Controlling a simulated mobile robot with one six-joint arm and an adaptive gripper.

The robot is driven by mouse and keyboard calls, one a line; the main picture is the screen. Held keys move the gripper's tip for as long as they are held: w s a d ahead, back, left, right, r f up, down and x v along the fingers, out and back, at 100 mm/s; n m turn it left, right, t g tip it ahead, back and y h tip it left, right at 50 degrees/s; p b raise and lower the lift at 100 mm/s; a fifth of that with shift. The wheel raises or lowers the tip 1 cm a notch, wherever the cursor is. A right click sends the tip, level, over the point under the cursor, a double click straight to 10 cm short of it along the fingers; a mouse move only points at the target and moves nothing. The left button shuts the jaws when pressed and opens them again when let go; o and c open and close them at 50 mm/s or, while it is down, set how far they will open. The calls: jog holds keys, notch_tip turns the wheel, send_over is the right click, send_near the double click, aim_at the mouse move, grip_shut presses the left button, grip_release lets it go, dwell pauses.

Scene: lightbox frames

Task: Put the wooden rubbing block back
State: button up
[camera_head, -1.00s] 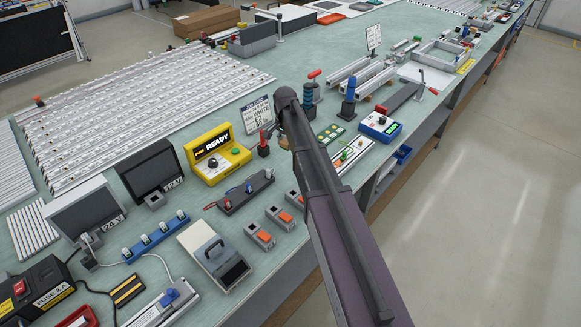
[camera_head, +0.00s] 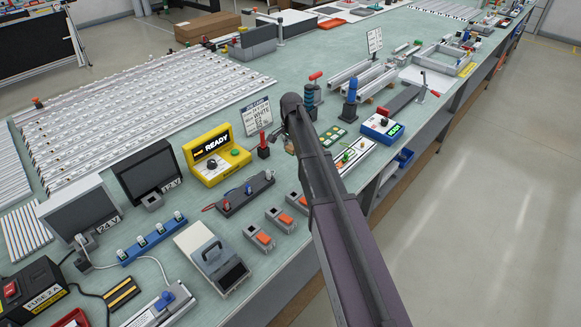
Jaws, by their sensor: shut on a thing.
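My arm reaches from the lower right to the middle of the bench, and its dark wrist end stands over the bench. My gripper (camera_head: 290,142) hangs below that end and is mostly hidden behind the arm. A small tan-brown piece, taken as the wooden rubbing block (camera_head: 289,149), shows at the arm's left edge, and my gripper is shut on it. Its shape and the fingertips are too small and covered to make out. I cannot tell whether it touches the bench.
The green bench top (camera_head: 300,175) is crowded. A yellow READY box (camera_head: 217,158), a small sign (camera_head: 257,116) and a red-handled tool (camera_head: 263,145) stand left of the arm. A blue box (camera_head: 382,128) and blue-handled tools (camera_head: 349,100) stand to the right.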

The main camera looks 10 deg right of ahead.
aim_at(291, 167)
jog(key=shift+f+b, duration=1.25)
jog(key=shift+f, duration=0.4)
jog(key=shift+f+b, duration=1.9)
jog(key=shift+f, duration=0.1)
jog(key=o, duration=1)
notch_tip(291, 167, up, 12)
jog(key=p, duration=1.2)
